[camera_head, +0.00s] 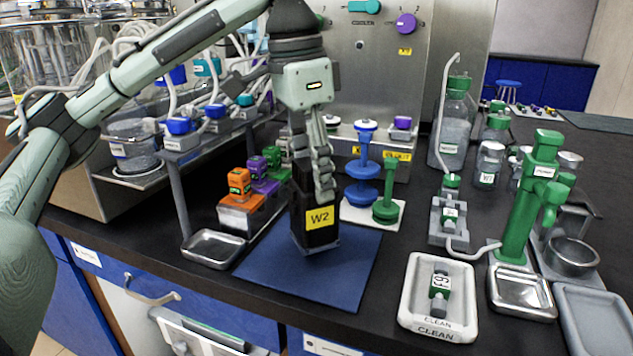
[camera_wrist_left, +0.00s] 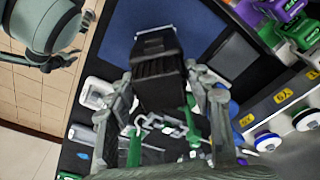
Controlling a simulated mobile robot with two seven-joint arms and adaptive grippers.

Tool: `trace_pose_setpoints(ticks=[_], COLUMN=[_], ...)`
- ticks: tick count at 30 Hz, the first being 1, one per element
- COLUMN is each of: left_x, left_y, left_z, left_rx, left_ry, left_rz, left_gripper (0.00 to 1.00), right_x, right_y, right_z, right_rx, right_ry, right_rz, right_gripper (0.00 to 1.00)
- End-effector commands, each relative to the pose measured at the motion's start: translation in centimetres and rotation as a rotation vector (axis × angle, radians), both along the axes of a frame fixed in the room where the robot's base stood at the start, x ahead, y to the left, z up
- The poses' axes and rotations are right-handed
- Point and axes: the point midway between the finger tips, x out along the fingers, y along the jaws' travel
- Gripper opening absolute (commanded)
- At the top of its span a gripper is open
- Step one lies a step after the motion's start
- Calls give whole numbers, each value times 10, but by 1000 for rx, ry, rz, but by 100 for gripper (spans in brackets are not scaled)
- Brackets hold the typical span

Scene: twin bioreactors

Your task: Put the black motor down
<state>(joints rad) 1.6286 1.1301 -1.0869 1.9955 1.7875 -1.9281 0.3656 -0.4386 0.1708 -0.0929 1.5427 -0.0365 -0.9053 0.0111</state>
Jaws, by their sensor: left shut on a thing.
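The black motor (camera_head: 316,222) is a dark block with a yellow W2 label. It is upright over the blue mat (camera_head: 350,285) in the head view, at the mat's back part. My left gripper (camera_head: 318,185) points down from above and is shut on the motor's upper part. The motor (camera_wrist_left: 158,80) also shows between the two fingers in the left wrist view (camera_wrist_left: 170,105), with the blue mat (camera_wrist_left: 120,25) beyond it. Whether its underside touches the mat is hard to tell.
A metal tray (camera_head: 212,250) lies left of the mat. Orange (camera_head: 239,184) and purple motors stand behind it. Blue (camera_head: 362,190) and green (camera_head: 387,207) stands sit on a white plate at right. A white CLEAN tray (camera_head: 407,310) is right of the mat. The mat's front is clear.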

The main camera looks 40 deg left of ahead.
Motion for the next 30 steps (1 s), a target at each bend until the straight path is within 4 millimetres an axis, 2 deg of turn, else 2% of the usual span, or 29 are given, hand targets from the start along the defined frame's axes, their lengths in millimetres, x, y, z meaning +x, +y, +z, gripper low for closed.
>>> trace_pose_setpoints(ticks=[5,16,17,21,30], left_x=[-6,-6,-7,-7,-6], left_y=[-2,-3,-3,-3,-3], left_z=[-19,-23,-24,-24,-23], left_rx=[0,-1,1,1,1], left_ry=[-3,-3,0,0,0], left_rz=[2,2,1,1,1], left_gripper=[0,0,55,72,72], right_x=[-7,-2,0,5,6], right_y=[1,-6,-7,-9,-9], right_z=[-3,0,0,2,2], right_rx=[1,-10,-10,-13,-14], right_ry=[12,4,3,-6,-8], right_rz=[-1,3,3,5,5], right_gripper=[40,40,40,40,40])
